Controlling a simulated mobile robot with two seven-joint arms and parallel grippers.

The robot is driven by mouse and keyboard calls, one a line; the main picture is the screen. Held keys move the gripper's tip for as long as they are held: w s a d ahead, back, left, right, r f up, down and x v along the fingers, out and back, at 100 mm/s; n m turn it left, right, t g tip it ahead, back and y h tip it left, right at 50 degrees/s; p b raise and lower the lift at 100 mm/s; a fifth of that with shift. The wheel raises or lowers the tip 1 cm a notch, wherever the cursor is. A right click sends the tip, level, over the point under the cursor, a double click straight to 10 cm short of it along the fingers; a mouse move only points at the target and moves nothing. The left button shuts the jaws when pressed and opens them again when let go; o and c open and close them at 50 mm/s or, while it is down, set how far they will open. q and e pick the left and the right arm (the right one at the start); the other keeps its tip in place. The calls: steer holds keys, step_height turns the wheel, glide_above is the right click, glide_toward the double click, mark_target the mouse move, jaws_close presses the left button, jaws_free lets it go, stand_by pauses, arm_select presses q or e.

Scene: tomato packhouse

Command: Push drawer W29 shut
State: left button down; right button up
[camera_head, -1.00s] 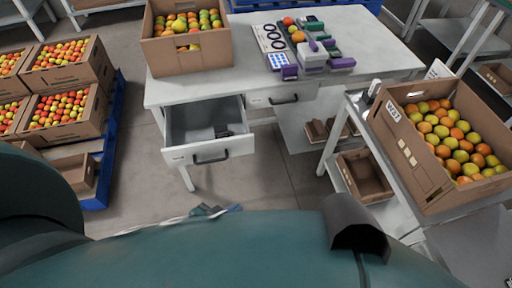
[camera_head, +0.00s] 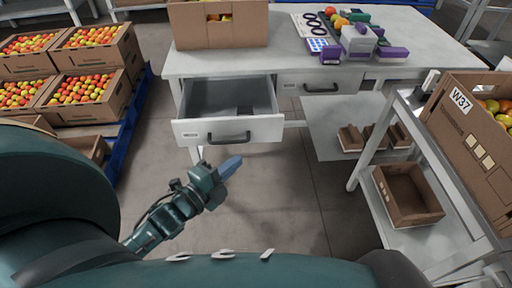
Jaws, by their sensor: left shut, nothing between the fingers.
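The white desk (camera_head: 310,66) has two drawers under its top. The left drawer (camera_head: 229,131) is pulled out, with its black bar handle facing me and some dark item inside. The right drawer (camera_head: 320,84) sits closed in the desk. The labels on both drawer fronts are too small to read, so I cannot tell which is W29. My left gripper (camera_head: 230,167) is shut and empty, just below and in front of the open drawer's front, apart from it as far as I can see. My right gripper is not in view.
A cardboard box (camera_head: 218,28) and purple-and-grey devices (camera_head: 358,42) stand on the desk. A trolley at right carries a box marked W37 (camera_head: 472,125) and an empty carton (camera_head: 408,194) below. Crates of tomatoes (camera_head: 94,80) stand on a blue pallet at left. Floor before the drawer is clear.

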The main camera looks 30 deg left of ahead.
arm_select(q)
steer(key=m, duration=0.2)
steer(key=b, duration=0.2)
glide_toward(266, 122)
steer(key=w+d, duration=0.2)
steer(key=d, duration=0.1)
steer(key=w, duration=0.1)
steer(key=w+a, duration=0.1)
steer(key=w, duration=0.1)
steer(key=shift+f, duration=0.25)
steer(key=shift+w+a+t, duration=0.3)
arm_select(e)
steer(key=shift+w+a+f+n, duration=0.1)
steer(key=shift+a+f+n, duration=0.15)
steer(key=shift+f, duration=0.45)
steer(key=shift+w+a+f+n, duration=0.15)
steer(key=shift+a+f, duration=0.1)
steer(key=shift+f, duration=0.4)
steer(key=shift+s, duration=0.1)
